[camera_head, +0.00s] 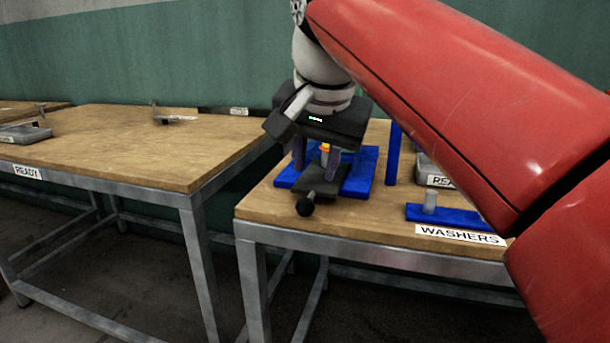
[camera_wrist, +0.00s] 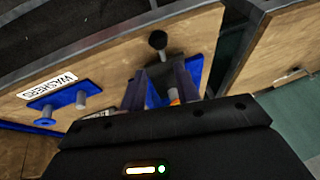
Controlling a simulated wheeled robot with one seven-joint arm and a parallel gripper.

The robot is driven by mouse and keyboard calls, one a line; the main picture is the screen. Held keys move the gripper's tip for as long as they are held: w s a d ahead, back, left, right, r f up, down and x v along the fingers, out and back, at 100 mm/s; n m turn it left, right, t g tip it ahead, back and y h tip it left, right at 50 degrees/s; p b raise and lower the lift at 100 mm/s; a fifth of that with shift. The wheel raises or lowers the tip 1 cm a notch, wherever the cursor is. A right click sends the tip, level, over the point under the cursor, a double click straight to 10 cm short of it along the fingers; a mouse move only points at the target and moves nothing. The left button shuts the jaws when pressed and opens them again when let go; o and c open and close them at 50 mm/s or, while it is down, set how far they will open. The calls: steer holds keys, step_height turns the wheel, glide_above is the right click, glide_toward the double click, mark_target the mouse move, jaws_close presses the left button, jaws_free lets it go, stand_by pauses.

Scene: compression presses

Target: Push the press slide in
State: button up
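The press slide (camera_head: 322,186) is a dark grey plate with a round black knob (camera_head: 305,206) at its front end. It sticks out towards the front of the table from the blue press base (camera_head: 360,178). In the wrist view the knob (camera_wrist: 158,40) and part of the slide (camera_wrist: 160,71) show beyond my fingers. My gripper (camera_head: 317,165) points down over the slide, behind the knob. In the wrist view its two fingers (camera_wrist: 159,82) are apart. A small orange part (camera_head: 325,147) shows between them. Whether the fingers touch the slide is hidden.
A blue post (camera_head: 394,154) stands right of the press. A blue washers holder (camera_head: 465,217) with a grey peg and a grey tray (camera_head: 432,168) are farther right. A second wooden table (camera_head: 130,145) is on the left, across a gap. The wood around the knob is clear.

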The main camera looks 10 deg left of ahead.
mark_target(310, 197)
steer(key=b+x, duration=0.1)
steer(key=x, duration=0.6)
steer(key=shift+w+a+f+b, duration=0.15)
steer(key=shift+w+f+b, duration=0.1)
steer(key=shift+f+b, duration=0.1)
steer(key=shift+r, duration=0.1)
jaws_close()
steer(key=shift+w, duration=0.1)
